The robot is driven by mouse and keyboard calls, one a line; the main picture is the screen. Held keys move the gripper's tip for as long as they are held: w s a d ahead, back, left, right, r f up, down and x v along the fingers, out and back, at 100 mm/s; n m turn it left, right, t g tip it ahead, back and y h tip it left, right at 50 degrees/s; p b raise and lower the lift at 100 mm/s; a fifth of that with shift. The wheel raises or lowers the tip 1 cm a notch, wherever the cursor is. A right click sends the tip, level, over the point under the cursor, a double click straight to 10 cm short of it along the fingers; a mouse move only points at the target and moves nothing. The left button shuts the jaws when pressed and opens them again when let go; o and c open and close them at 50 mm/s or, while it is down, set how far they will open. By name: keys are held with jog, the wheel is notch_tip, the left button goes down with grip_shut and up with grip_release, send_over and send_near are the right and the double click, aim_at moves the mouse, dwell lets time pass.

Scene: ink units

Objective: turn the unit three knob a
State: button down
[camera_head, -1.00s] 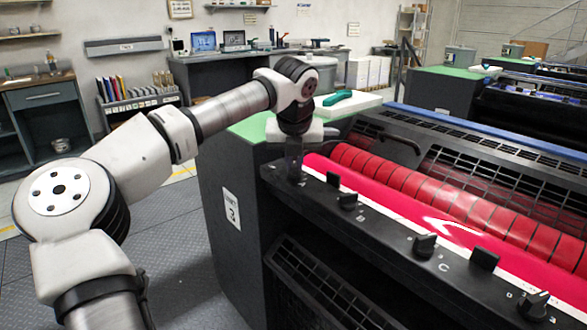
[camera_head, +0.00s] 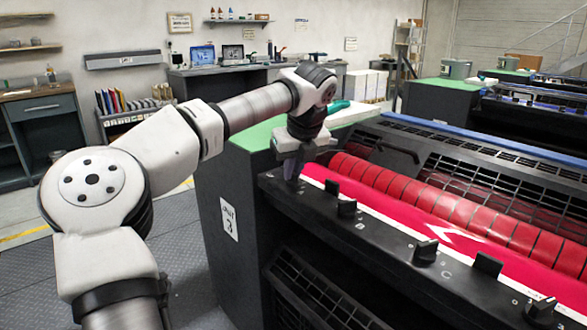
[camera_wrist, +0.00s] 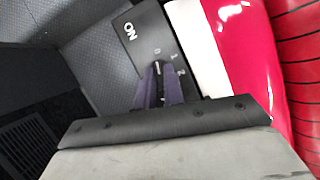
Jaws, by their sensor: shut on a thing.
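My gripper (camera_head: 290,170) reaches down to the near left end of the dark front rail of the unit marked 3 (camera_head: 229,219). In the wrist view its two dark fingers (camera_wrist: 159,88) are closed around a small black knob (camera_wrist: 158,68), whose tip shows between them. Most of the knob is hidden by the fingers, and the head view does not show it clearly. Beside the knob, the panel (camera_wrist: 146,42) carries the word ON and the marks 0, 1 and 2.
More black knobs stand along the rail, one nearby (camera_head: 347,208), one farther right (camera_head: 426,252) and one at the corner (camera_head: 540,310). Upright black tabs (camera_head: 488,264) stand between them. The red rollers (camera_head: 440,206) lie just behind. Floor is clear left of the unit.

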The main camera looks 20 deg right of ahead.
jog(key=c, duration=1.5)
grip_release()
jog(key=p+v, duration=0.1)
jog(key=v, duration=1.3)
jog(key=shift+f, duration=0.1)
